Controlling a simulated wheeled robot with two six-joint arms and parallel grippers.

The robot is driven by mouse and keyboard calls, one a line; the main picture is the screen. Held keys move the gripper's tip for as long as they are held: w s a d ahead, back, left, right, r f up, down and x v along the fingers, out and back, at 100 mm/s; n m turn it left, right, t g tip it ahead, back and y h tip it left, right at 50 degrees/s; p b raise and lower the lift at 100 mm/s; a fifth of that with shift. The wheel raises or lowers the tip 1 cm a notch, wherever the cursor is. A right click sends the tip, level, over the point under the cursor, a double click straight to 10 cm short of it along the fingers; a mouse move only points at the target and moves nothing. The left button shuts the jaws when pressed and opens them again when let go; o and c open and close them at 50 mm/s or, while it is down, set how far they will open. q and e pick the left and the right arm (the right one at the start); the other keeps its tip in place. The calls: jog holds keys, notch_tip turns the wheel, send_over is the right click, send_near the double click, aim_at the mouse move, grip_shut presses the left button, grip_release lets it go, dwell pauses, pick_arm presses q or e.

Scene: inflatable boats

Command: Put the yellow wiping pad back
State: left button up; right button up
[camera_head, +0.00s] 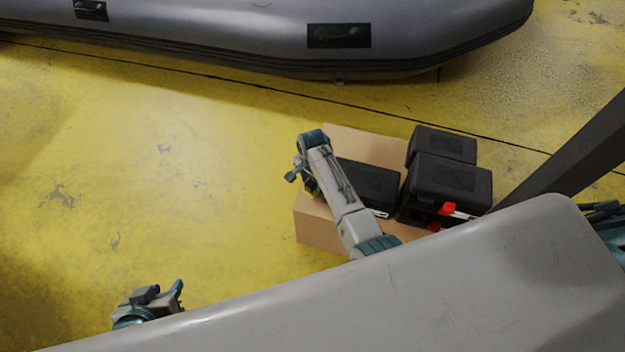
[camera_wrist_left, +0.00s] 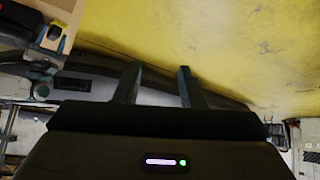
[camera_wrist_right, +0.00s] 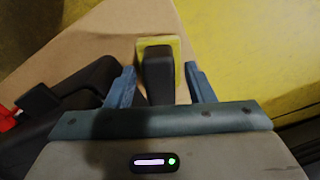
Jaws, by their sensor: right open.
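The yellow wiping pad (camera_wrist_right: 177,46) has a dark block-shaped handle and shows in the right wrist view, at the cardboard surface near its edge. My right gripper (camera_wrist_right: 160,84) is open, with one blue finger on each side of the dark handle and gaps visible.
Several black cases (camera_head: 446,183) stand on the cardboard box (camera_head: 318,228), with red clips beside them. A grey inflatable boat (camera_head: 230,35) lies across the back. The yellow floor (camera_head: 170,170) left of the box is clear. A dark beam (camera_head: 570,155) slants at the right.

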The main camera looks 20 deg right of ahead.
notch_tip(320, 180, up, 12)
jog(key=p, duration=0.3)
jog(key=s+d, duration=0.1)
jog(key=s, duration=0.1)
jog(key=s+d+f+n, duration=0.1)
jog(key=s, duration=0.1)
jog(key=s+d+n+t, duration=0.1)
jog(key=s, duration=0.1)
jog(key=shift+s+d+f, duration=0.1)
jog(key=shift+d+f, duration=0.05)
jog(key=shift+d, duration=0.25)
pick_arm(q)
jog(key=s+a+r+g+y, duration=0.1)
jog(key=s+a+r+g, duration=0.1)
jog(key=shift+a+r+g, duration=0.1)
jog(key=shift+r+g, duration=0.1)
jog(key=shift+g, duration=0.2)
pick_arm(e)
jog(key=s+d+r+n+t, duration=0.2)
jog(key=s+r+n, duration=0.3)
jog(key=s, duration=0.6)
jog(key=s+d+r+n+t, duration=0.2)
jog(key=s+r+n, duration=0.3)
jog(key=s, duration=0.6)
notch_tip(320, 180, up, 2)
jog(key=shift+s+d+r, duration=0.1)
jog(key=shift+s+d, duration=0.25)
jog(key=shift+d, duration=0.4)
